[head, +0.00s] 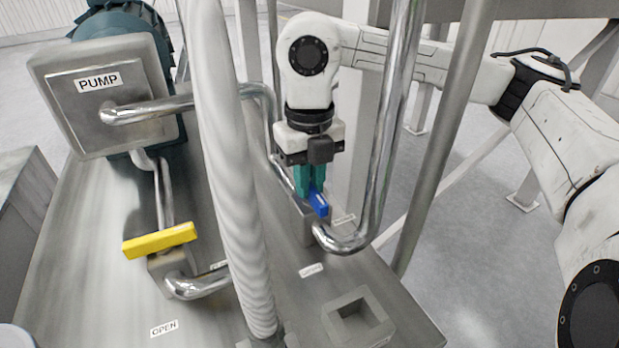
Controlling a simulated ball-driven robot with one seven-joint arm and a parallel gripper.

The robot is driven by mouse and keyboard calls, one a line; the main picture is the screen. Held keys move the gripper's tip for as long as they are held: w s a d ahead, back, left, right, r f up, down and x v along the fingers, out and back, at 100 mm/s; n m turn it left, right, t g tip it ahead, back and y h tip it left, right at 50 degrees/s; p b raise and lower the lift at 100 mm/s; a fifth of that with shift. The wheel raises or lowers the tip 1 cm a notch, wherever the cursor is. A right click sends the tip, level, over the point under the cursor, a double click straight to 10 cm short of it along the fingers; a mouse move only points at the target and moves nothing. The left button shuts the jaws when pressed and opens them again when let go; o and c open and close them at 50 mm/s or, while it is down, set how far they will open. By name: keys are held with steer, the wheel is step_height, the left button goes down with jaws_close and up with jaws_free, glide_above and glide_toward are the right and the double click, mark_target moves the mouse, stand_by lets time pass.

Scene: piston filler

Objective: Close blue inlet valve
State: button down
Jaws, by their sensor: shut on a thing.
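The blue inlet valve handle (319,203) sits on a grey metal valve body (304,228) at the middle of the steel deck, where a bent chrome pipe joins it. My gripper (311,185) points down from above, its teal fingers shut on the blue handle. The fingers hide the handle's far part; its near end sticks out toward the lower right. A small label (311,270) lies in front of the valve and another (344,220) to its right; I cannot read either for sure.
A yellow valve handle (160,241) stands at the left, with an "OPEN" label (164,328) before it. A thick ribbed hose (235,190) and chrome pipes (392,130) rise near my gripper. The pump box (110,95) is at the upper left. A square socket (357,318) sits at the front.

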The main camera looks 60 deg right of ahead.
steer(key=shift+b, duration=0.3)
steer(key=n+b, duration=0.1)
steer(key=b, duration=0.1)
steer(key=n+b, duration=0.1)
steer(key=shift+w+f+n+b, duration=0.1)
steer(key=shift+f+n+b, duration=0.15)
steer(key=shift+n+b, duration=0.15)
steer(key=n+b, duration=0.4)
steer(key=n, duration=0.1)
steer(key=shift+a+r+b, duration=0.1)
steer(key=shift+b, duration=0.25)
steer(key=n+b, duration=0.2)
steer(key=n, duration=0.2)
steer(key=shift+a+r+n, duration=0.1)
steer(key=shift+n, duration=0.3)
steer(key=n+b, duration=0.1)
steer(key=n, duration=0.4)
steer(key=shift+r, duration=0.1)
steer(key=shift+n, duration=0.3)
steer(key=c, duration=1.1)
jaws_free()
